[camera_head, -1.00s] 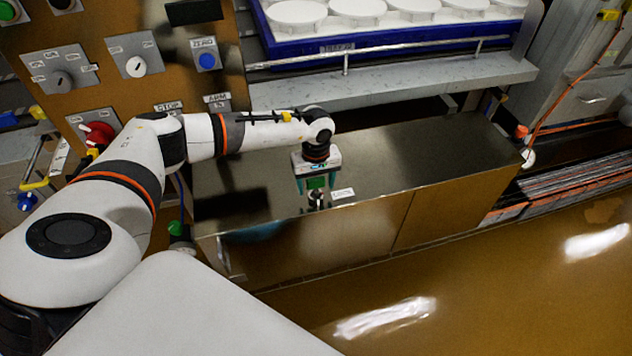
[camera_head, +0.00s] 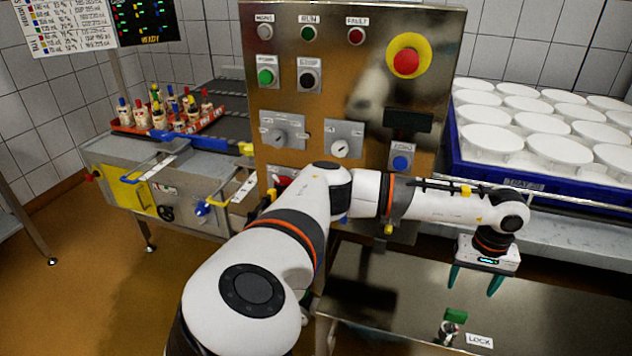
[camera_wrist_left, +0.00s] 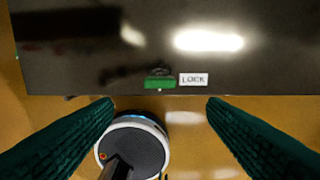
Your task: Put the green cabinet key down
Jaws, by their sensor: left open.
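The green cabinet key (camera_head: 455,315) stands at the front edge of the steel cabinet top (camera_head: 390,300), on a small metal lock fitting (camera_head: 447,332), beside the LOCK label (camera_head: 480,341). In the left wrist view the key (camera_wrist_left: 158,83) shows just left of the label (camera_wrist_left: 194,79). My left gripper (camera_head: 474,283) is open and empty above the key, clear of it. Its two green fingers are spread wide in the left wrist view (camera_wrist_left: 160,104). Whether the key's shaft sits in the lock is too small to tell. My right gripper is not in view.
A control panel (camera_head: 360,75) with buttons and knobs rises behind my left arm. A blue tray (camera_head: 465,170) of white moulds stands at the right. A conveyor with a red tray (camera_head: 145,128) of small bottle-like items is at the left. The cabinet top around the key looks clear.

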